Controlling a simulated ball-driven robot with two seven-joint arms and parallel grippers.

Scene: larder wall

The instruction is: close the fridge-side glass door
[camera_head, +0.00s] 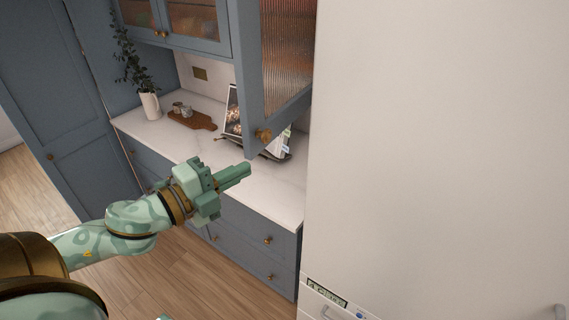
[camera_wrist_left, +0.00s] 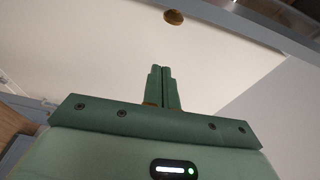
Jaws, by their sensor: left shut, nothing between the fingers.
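The fridge-side glass door (camera_head: 280,66) is a blue-framed, ribbed-glass wall-cupboard door beside the large white fridge. It stands open, swung out over the counter. Its round brass knob (camera_head: 263,135) is at the lower corner of the frame. In the left wrist view a brass knob (camera_wrist_left: 174,17) shows at the top, beyond the fingertips. My left gripper (camera_head: 248,168) is shut and empty, below and slightly left of the knob, apart from it. Its closed fingers also show in the left wrist view (camera_wrist_left: 161,70). My right gripper is not in view.
The white fridge (camera_head: 430,140) fills the right side. The white counter (camera_head: 150,130) holds a vase with a plant (camera_head: 150,105), a wooden board (camera_head: 192,120) with small jars, and a propped book (camera_head: 232,112) behind the door. Wood floor is clear at lower left.

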